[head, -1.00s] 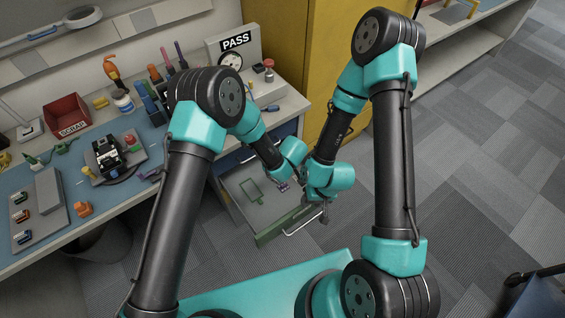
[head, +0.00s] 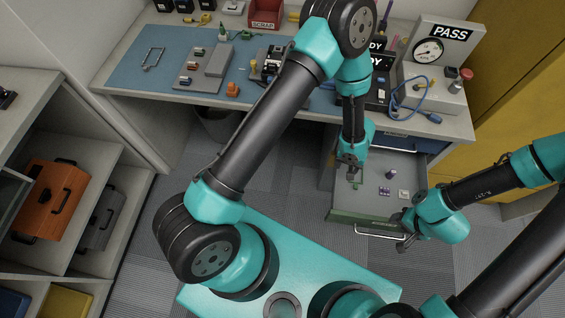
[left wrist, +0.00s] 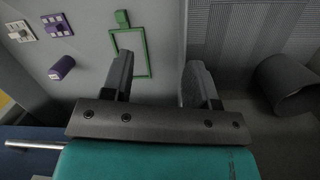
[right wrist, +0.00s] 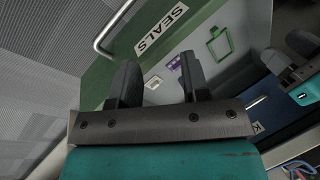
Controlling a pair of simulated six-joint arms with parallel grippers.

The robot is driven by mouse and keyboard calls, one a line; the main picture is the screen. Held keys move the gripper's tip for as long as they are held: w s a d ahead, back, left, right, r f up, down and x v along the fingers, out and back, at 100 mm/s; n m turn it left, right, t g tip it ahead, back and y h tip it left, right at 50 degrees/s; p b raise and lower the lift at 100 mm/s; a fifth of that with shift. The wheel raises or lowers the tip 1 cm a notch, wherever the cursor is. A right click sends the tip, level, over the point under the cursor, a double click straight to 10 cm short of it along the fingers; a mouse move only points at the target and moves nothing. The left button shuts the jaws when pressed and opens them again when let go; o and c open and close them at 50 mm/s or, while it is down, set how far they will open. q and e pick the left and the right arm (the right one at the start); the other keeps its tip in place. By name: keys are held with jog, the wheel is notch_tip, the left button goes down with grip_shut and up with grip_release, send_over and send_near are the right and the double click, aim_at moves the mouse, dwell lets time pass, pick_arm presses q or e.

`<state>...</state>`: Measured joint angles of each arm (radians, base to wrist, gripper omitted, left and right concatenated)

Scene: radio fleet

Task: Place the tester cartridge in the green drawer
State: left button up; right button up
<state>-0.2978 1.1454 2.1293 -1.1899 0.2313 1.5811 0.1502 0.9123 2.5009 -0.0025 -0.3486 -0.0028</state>
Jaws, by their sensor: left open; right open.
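The green drawer (head: 350,217) stands pulled out under the bench; its front, labelled SEALS (right wrist: 160,34), shows in the right wrist view. On its grey floor lie a green rectangular outline (left wrist: 150,55), a purple cylinder (left wrist: 62,67), a purple block (left wrist: 57,25) and a white plate with a knob (left wrist: 20,31). I cannot tell which object is the tester cartridge. My left gripper (head: 352,177) is open and empty over the drawer's left side, one finger across the green outline. My right gripper (head: 404,241) is open and empty by the drawer's front right corner.
The bench (head: 130,98) behind holds the PASS tester (head: 436,60) with a blue cable (head: 405,100), a red SCRAP bin (head: 266,13) and a grey tray (head: 188,80). A yellow cabinet (head: 510,80) stands right. Shelves with an orange case (head: 45,200) stand left.

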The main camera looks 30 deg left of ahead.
pick_arm(q)
jog(key=s+a+r+h, duration=0.1)
jog(key=s+a, duration=0.3)
jog(key=a, duration=0.3)
jog(key=s+a+r+t+h, duration=0.1)
jog(key=s+a, duration=0.3)
jog(key=a, duration=0.3)
jog(key=s+a+r+n+t+h, duration=0.1)
jog(key=s+a, duration=0.3)
jog(key=a, duration=0.4)
jog(key=shift+s, duration=0.3)
